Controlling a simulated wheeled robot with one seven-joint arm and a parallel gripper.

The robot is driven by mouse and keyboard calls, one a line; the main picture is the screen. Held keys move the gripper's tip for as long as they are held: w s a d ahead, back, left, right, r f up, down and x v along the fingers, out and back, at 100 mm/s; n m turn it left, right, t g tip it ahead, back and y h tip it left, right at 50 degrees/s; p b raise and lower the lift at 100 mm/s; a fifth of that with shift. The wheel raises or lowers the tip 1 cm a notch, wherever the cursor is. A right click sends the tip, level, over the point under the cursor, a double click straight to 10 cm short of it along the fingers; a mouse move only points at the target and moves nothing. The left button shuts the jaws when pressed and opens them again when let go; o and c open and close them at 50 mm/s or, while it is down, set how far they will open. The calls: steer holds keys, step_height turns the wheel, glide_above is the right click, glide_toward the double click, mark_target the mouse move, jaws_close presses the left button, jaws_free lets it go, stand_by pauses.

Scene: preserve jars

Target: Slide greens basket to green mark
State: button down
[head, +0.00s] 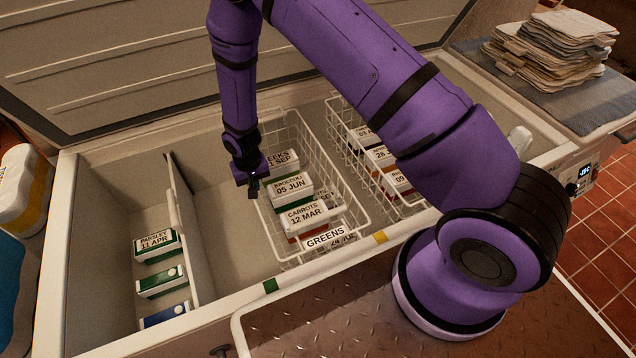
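The greens basket (325,239) is a white wire basket with a "GREENS" label on its near end. It sits inside the chest freezer and holds several labelled boxes, among them broccoli and carrots. The green mark (270,286) is on the freezer's front rim, left of the basket's near end. A yellow mark (380,237) is on the same rim, to the right. My gripper (252,190) points down at the basket's left side, near its upper left edge. Its fingers are small and dark here, and I cannot tell whether they touch the wire or how far apart they are.
A second wire basket (352,139) with boxes stands to the right, partly behind my arm. A divider (187,220) stands on the left, with several boxes (158,247) beyond it. Bare freezer floor (228,240) lies between divider and greens basket. The lid is raised behind.

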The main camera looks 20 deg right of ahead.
steer(key=shift+a, duration=2.6)
steer(key=a, duration=0.9)
steer(key=shift+a, duration=0.5)
steer(key=shift+d, duration=1.35)
steer(key=shift+r, duration=0.1)
step_height(320, 180, up, 10)
